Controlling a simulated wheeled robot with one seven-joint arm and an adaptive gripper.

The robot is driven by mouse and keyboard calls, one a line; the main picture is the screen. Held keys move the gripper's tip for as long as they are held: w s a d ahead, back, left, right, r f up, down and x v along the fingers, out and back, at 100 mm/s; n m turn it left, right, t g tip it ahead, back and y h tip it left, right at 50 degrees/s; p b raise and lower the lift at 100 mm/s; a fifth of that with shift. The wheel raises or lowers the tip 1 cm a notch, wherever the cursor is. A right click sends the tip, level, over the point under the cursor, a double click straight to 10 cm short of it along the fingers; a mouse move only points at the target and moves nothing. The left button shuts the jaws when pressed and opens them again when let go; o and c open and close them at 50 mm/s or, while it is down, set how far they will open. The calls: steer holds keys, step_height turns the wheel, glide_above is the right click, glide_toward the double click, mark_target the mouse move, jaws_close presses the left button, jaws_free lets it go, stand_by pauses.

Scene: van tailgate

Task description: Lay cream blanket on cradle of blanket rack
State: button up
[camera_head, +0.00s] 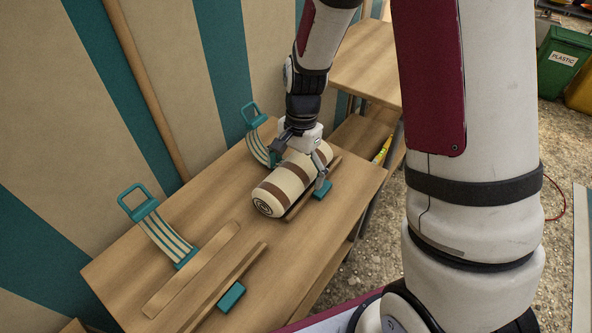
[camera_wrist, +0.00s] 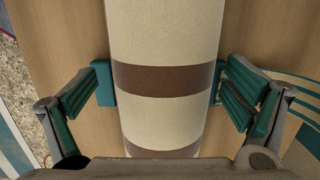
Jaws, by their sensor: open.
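The cream blanket (camera_head: 290,180) is a roll with brown bands, lying on its side at the far end of the wooden table. It rests on or between the wooden rails of the far cradle (camera_head: 300,205), which it mostly hides. In the wrist view the blanket (camera_wrist: 165,40) runs up the middle between my fingers. My gripper (camera_head: 305,165) is above the roll with its fingers on either side. It is open, and in the wrist view (camera_wrist: 162,100) gaps show between both fingers and the roll. Whether the roll is fully seated cannot be told.
The near cradle of two wooden rails (camera_head: 195,270) is empty, with a teal block (camera_head: 231,296) and a striped teal strap with handle (camera_head: 160,228). Another teal strap handle (camera_head: 253,114) stands behind the blanket. A striped wall borders the table's left. A second table (camera_head: 365,65) stands beyond.

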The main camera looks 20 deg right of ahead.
steer(key=shift+r, duration=0.1)
steer(key=r, duration=0.7)
steer(key=d+r, duration=0.1)
steer(key=r, duration=0.3)
steer(key=shift+w+r, duration=0.15)
steer(key=shift+w, duration=0.25)
steer(key=shift+s+d+r, duration=0.1)
steer(key=shift+s+r, duration=0.05)
steer(key=shift+r, duration=0.25)
steer(key=s+r+n, duration=0.5)
steer(key=s+r, duration=0.4)
steer(key=s, duration=0.4)
steer(key=s+r+n+t+h, duration=0.15)
steer(key=s+n, duration=0.45)
steer(key=s, duration=1.1)
step_height(320, 180, up, 31)
steer(key=t+p, duration=0.3)
steer(key=p, duration=2.6)
steer(key=shift+s+d+p, duration=0.15)
steer(key=shift+d+p, duration=0.25)
